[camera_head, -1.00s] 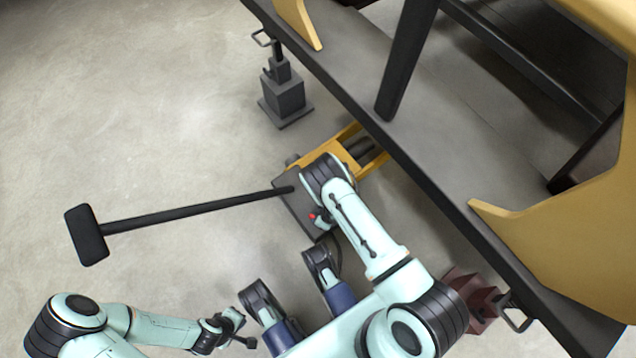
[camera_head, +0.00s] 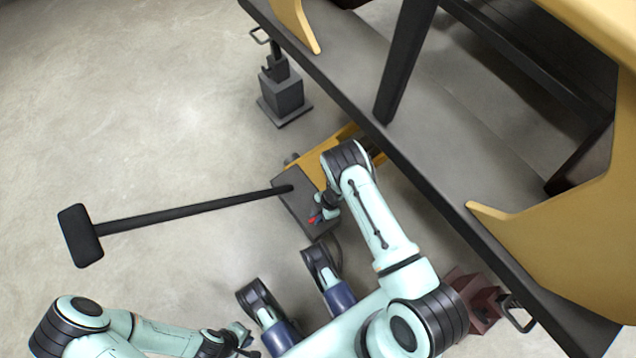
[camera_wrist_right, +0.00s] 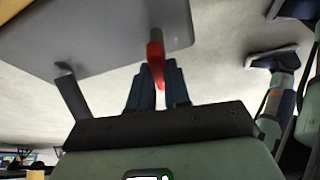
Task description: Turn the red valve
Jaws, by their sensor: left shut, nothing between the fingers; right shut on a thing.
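The red valve (camera_head: 313,219) is a small red handle at the dark grey plate of the yellow floor jack (camera_head: 345,134). My right gripper (camera_head: 320,213) is at the valve, partly hidden by its own wrist. In the right wrist view the red valve (camera_wrist_right: 154,52) runs from the grey plate (camera_wrist_right: 110,35) down between the two dark fingers of my right gripper (camera_wrist_right: 158,80), which are shut on it. My left gripper (camera_head: 246,340) is shut and empty, low over the floor at the bottom, away from the jack.
A long black jack handle (camera_head: 190,211) reaches left from the plate to a wide end. A heavy dark frame (camera_head: 350,105) with yellow panels overhangs the jack at right. A grey stand (camera_head: 283,95) and a dark red block (camera_head: 475,298) stand near its edge. Floor at left is clear.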

